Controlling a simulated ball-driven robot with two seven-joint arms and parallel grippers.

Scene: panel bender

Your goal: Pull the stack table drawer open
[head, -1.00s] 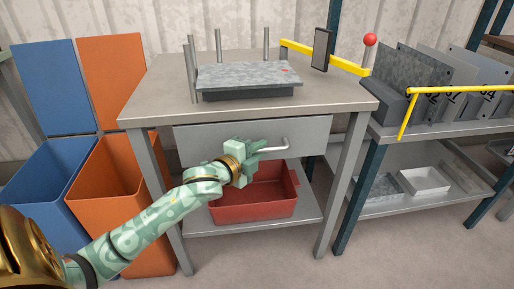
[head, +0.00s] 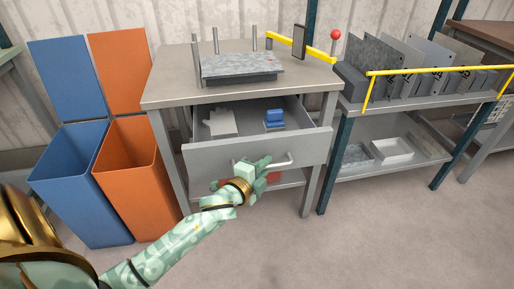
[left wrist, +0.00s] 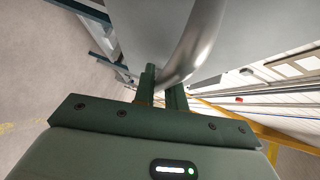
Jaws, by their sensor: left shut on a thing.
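The stack table (head: 165,91) is grey, with its drawer (head: 210,158) pulled part way out below the top. The drawer's inside shows a pale flat piece (head: 220,122) and a blue object (head: 274,118). The bar handle (head: 289,161) is on the drawer front. My left gripper (head: 266,165) is shut on the handle's left part. In the left wrist view the gripper's fingers (left wrist: 162,88) sit around the curved handle (left wrist: 190,45). My right gripper is not in view.
A red bin (head: 257,178) is mostly hidden under the drawer. Blue (head: 80,180) and orange (head: 135,170) bins stand at left. A rack (head: 420,92) with upright metal sheets stands at right. Floor in front is clear.

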